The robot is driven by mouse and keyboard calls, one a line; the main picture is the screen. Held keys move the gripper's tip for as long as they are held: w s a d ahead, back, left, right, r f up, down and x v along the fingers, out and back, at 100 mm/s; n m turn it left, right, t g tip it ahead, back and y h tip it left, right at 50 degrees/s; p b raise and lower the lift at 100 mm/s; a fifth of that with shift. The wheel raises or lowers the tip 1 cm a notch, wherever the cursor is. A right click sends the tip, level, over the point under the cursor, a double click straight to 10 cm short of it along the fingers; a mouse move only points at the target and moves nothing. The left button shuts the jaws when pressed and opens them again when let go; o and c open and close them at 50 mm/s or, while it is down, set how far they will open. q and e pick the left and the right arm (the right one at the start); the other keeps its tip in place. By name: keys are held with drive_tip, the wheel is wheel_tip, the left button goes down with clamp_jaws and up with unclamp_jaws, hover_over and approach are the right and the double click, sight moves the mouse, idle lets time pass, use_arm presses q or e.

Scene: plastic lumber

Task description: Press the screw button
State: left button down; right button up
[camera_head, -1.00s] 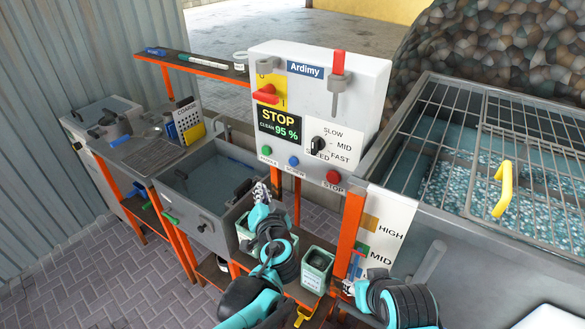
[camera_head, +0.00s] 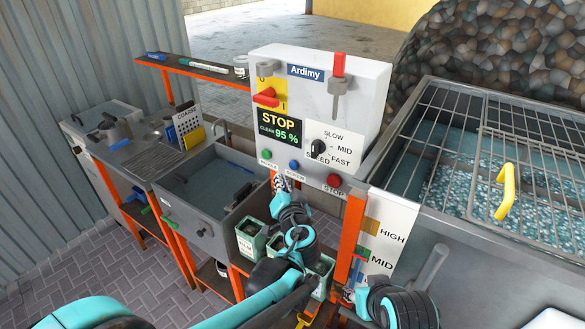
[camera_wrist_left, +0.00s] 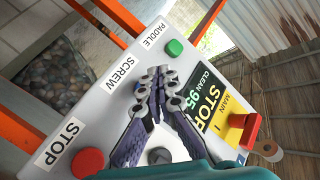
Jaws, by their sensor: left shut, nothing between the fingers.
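The white control box (camera_head: 318,108) carries a small blue button (camera_head: 294,165) between a green button (camera_head: 267,154) and a red stop button (camera_head: 334,180). Contact cannot be told. My right gripper (camera_head: 349,292) is low by the level panel, its jaws unclear.
The panel also has a STOP screen (camera_head: 280,128), a speed knob (camera_head: 318,144) and a red main switch (camera_head: 266,97). A sink (camera_head: 209,185) is left, a grated tank (camera_head: 500,170) right. Green-white containers (camera_head: 250,237) stand below the box.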

use_arm(q)
drive_tip(key=shift+w+d, duration=0.5)
drive_tip(key=shift+w, duration=0.15)
drive_tip(key=shift+w+d, duration=0.45)
drive_tip(key=shift+w, duration=0.2)
drive_tip(key=shift+w+d, duration=0.1)
drive_tip(key=shift+w, duration=0.05)
idle(0.5)
drive_tip(key=shift+w+d, duration=0.15)
drive_tip(key=shift+w, duration=0.05)
drive_tip(key=shift+w+d, duration=0.3)
drive_tip(key=shift+w, duration=0.05)
idle(0.8)
drive_tip(key=shift+a, duration=0.1)
drive_tip(key=shift+s+a, duration=0.45)
drive_tip(key=shift+s, duration=0.25)
drive_tip(key=shift+s+a, duration=0.75)
drive_tip(key=shift+s, duration=0.3)
drive_tip(key=shift+s+a, duration=0.75)
drive_tip(key=shift+s, duration=0.25)
